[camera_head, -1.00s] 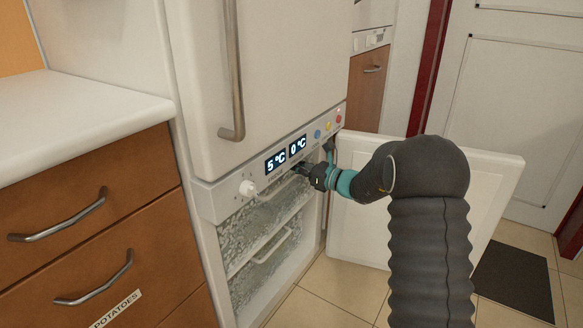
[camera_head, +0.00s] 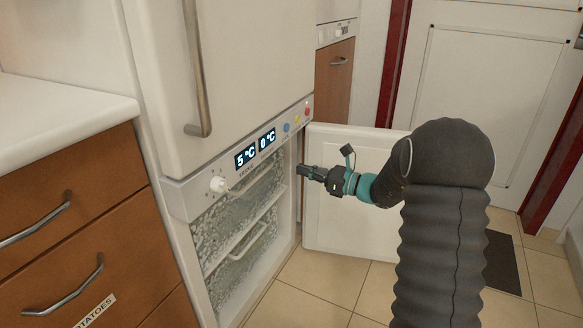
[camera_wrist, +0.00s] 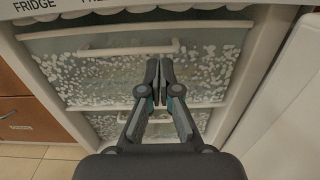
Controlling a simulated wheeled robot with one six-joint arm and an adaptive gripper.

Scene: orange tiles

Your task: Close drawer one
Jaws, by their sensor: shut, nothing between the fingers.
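The open freezer compartment holds frosted drawers. The upper drawer (camera_head: 222,222) has a pale handle, which shows in the wrist view (camera_wrist: 128,48). The lower drawer (camera_head: 238,268) has a pale handle (camera_head: 248,241). Both drawers look pushed in or nearly so; small gaps cannot be told. No number shows on either, so I cannot tell which is drawer one. My gripper (camera_head: 302,170) is shut and empty, in front of the compartment's right side and apart from it in the head view. In the wrist view its fingertips (camera_wrist: 166,66) overlap the upper drawer and hide part of it.
The white freezer door (camera_head: 350,235) stands open to the right, behind my arm. The closed fridge door (camera_head: 235,80) is above, with a control panel (camera_head: 225,170) below it. A brown drawer cabinet (camera_head: 80,225) is at left. Tiled floor (camera_head: 320,290) is free in front.

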